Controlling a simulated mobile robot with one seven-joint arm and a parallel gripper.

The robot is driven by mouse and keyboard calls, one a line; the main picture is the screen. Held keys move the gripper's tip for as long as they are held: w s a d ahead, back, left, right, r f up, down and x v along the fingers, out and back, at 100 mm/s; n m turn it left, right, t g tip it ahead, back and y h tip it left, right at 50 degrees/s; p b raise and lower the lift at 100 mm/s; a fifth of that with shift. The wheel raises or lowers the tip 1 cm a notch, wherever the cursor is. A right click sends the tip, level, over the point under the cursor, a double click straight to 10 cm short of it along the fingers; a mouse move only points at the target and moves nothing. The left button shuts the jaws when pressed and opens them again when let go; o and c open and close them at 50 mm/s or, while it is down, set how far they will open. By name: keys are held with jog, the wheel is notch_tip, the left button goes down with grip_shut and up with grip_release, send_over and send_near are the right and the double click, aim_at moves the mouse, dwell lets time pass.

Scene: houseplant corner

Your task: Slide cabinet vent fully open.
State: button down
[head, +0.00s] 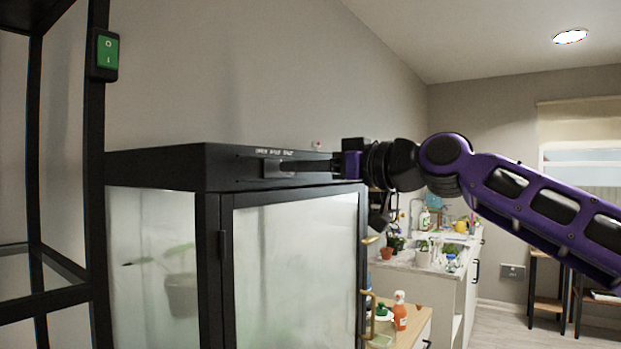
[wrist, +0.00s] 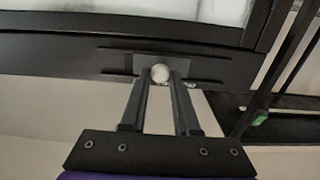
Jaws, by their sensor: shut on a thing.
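The cabinet (head: 160,166) has a black frame and fogged glass panes. Its vent is a dark sliding plate (wrist: 205,68) on the black top band, with grooves running past it, seen in the wrist view. A pale round knob (wrist: 160,73) stands out from the plate. My gripper (head: 287,167) reaches in from the right along the top band in the head view. In the wrist view my gripper (wrist: 160,80) has its two fingers closed on either side of the knob. The vent openings are not visible, so I cannot tell how far the plate is open.
A black rack with a green switch (head: 107,55) stands at the left. Below my arm, a wooden surface holds an orange spray bottle (head: 400,311). A counter (head: 415,262) with plants and bottles stands behind. The space above the cabinet is clear.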

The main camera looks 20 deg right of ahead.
aim_at(266, 169)
jog(key=s+a, duration=0.1)
jog(key=s+a+b, duration=0.1)
jog(key=a, duration=0.1)
jog(key=shift+s+f, duration=0.15)
jog(key=shift+s, duration=0.05)
jog(key=shift+s+a+b, duration=0.2)
jog(key=shift+a+b, duration=0.15)
jog(key=shift+a, duration=0.1)
jog(key=c, duration=0.7)
grip_release()
jog(key=shift+s+a+r, duration=0.1)
jog(key=shift+a+r, duration=0.05)
jog(key=shift+r, duration=0.05)
jog(key=shift+d, duration=0.2)
jog(key=shift+s+d, duration=0.2)
jog(key=shift+s, duration=0.05)
jog(key=v, duration=1.6)
jog(key=shift+s+d, duration=0.1)
jog(key=shift+s, duration=0.2)
